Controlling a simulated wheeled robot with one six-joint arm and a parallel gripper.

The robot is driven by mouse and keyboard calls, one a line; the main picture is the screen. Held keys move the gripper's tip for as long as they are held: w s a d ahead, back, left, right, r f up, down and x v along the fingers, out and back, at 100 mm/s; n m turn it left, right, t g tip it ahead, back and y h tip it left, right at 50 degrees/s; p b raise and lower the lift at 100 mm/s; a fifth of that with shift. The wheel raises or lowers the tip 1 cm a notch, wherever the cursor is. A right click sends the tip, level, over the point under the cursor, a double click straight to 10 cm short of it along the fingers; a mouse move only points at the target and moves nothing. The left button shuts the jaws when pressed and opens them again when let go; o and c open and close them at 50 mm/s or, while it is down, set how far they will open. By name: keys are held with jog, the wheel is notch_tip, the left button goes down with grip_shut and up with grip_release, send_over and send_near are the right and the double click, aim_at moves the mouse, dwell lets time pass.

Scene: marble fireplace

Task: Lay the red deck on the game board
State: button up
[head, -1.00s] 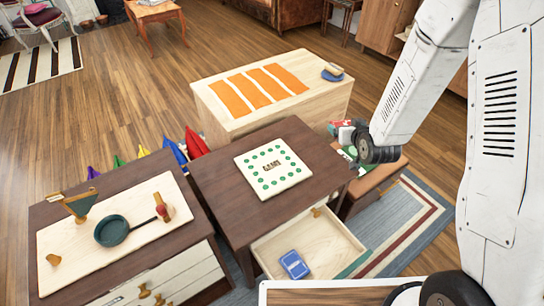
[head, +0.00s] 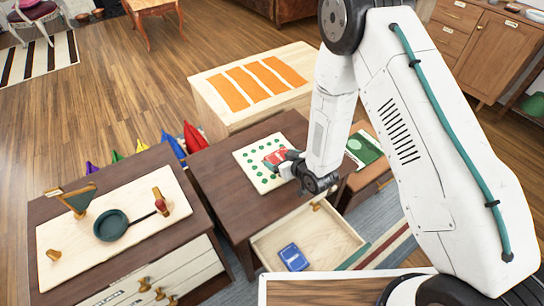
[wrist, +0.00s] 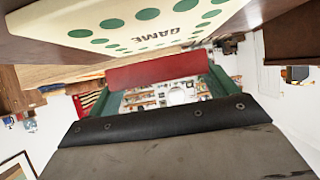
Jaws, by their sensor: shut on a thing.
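The red deck (head: 276,157) is held in my gripper (head: 287,160), over the right part of the game board in the head view. In the wrist view the red deck (wrist: 157,74) is a red strip between the jaws. The game board (head: 264,184), cream with green dots, lies on the dark brown table. Its "GAME" lettering shows at the top of the wrist view (wrist: 150,12), where board and deck look apart. The gripper and deck hide part of the board in the head view.
An open drawer (head: 262,250) below the table holds a blue deck (head: 294,257). A light cabinet with orange strips (head: 262,87) stands behind. A green and white item (head: 364,147) lies on the brown bench at right. A pan (head: 112,225) sits on the left table.

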jog(key=w+a, duration=0.2)
jog(key=w, duration=0.1)
jog(key=w+a, duration=0.1)
jog(key=shift+w+a+f, duration=0.1)
jog(key=shift+w+f, duration=0.25)
jog(key=shift+f, duration=1.65)
jog(key=shift+f, duration=0.1)
jog(key=o, duration=0.8)
jog(key=shift+o, duration=0.3)
